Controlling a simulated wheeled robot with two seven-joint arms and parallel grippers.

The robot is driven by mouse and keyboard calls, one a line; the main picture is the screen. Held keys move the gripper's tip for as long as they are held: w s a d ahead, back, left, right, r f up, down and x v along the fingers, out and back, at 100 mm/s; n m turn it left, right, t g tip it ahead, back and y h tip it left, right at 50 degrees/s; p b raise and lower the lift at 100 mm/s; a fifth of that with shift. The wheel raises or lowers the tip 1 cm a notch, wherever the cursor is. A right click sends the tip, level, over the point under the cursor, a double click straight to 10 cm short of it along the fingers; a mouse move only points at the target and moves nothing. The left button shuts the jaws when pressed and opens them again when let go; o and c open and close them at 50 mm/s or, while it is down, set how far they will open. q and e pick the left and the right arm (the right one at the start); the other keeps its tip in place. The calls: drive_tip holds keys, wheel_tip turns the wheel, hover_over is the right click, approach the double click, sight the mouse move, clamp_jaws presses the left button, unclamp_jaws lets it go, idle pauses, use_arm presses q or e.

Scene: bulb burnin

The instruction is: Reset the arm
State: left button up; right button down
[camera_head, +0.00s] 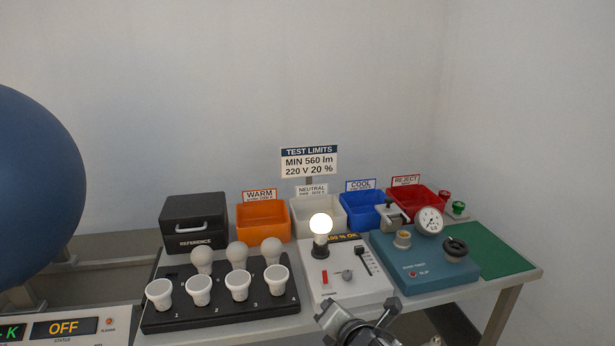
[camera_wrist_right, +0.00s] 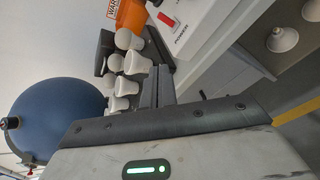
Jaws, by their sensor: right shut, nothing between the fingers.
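My right gripper (camera_head: 352,324) shows at the bottom edge of the head view, in front of the white tester's near edge. In the right wrist view its fingers (camera_wrist_right: 163,88) are together, with nothing between them. A lit bulb (camera_head: 320,225) stands upright in the white tester (camera_head: 345,285). My left gripper is in neither view.
A black rack (camera_head: 215,318) with several white bulbs stands left of the tester. Orange (camera_head: 263,222), white, blue (camera_head: 362,215) and red bins stand behind. A teal gauge unit (camera_head: 425,270) and a green mat (camera_head: 495,252) are at the right. A blue sphere (camera_head: 35,180) is far left.

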drive_tip(key=s+d+f+m+g, duration=0.1)
drive_tip(key=s+d+f+m, duration=0.2)
drive_tip(key=s+m, duration=0.5)
drive_tip(key=s+d+f+m+g+h, duration=0.1)
drive_tip(key=s+d+f+m, duration=0.2)
drive_tip(key=s+f+m, duration=0.3)
drive_tip(key=s+d+f+m+g, duration=0.1)
drive_tip(key=s+d+f+m, duration=0.2)
drive_tip(key=s+m, duration=0.9)
drive_tip(key=shift+s+d+f+m, duration=0.15)
drive_tip(key=shift+d+f+m, duration=0.1)
drive_tip(key=shift+f+m, duration=0.35)
